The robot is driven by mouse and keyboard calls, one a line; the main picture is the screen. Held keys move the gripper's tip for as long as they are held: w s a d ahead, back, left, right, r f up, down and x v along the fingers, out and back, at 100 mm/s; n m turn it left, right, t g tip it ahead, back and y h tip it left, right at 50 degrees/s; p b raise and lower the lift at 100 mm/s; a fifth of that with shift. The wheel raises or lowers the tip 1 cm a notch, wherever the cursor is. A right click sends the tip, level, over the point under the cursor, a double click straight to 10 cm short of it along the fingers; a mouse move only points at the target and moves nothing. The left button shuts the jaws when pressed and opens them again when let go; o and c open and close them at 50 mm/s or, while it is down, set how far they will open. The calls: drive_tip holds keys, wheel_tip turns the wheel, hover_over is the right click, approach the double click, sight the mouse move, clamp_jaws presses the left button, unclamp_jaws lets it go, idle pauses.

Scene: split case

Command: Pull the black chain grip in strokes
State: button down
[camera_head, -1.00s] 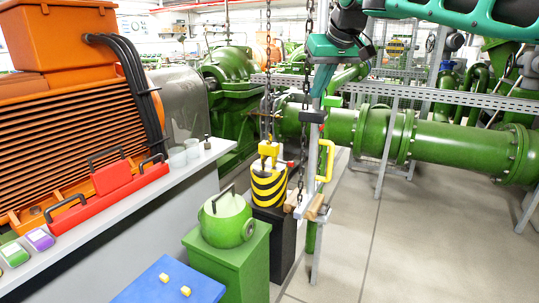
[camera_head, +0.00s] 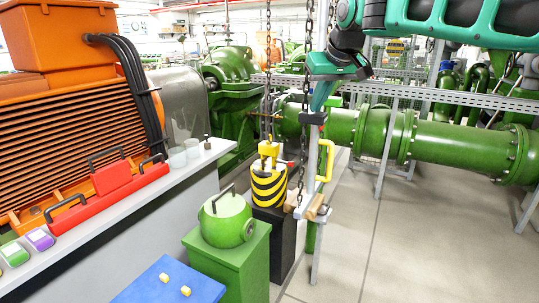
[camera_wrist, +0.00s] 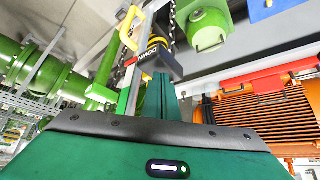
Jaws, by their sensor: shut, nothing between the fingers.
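The black chain grip (camera_head: 313,118) hangs on a dark chain (camera_head: 306,60) right of centre in the head view. My green and black gripper (camera_head: 319,104) is just above it, pointing down, shut and empty. I cannot tell whether the fingertips touch the grip. In the wrist view, the gripper's green fingers (camera_wrist: 152,98) reach towards a black piece lettered DOWN (camera_wrist: 147,56). The yellow and black striped load (camera_head: 269,186) sits on a black block, below a second chain.
A yellow handle (camera_head: 326,160) on a grey post (camera_head: 311,180) stands close below my gripper. A green pedestal (camera_head: 232,262) bears a round green body. A white ledge (camera_head: 120,210) is on the left, green pipes (camera_head: 450,147) behind. The floor at right is clear.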

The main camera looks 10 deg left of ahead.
sight(317, 114)
wheel_tip(317, 114, down, 9)
drive_tip(key=shift+f, duration=0.15)
idle(1.9)
drive_tip(key=shift+r, duration=4.8)
wheel_tip(317, 114, up, 7)
drive_tip(key=shift+d, duration=0.1)
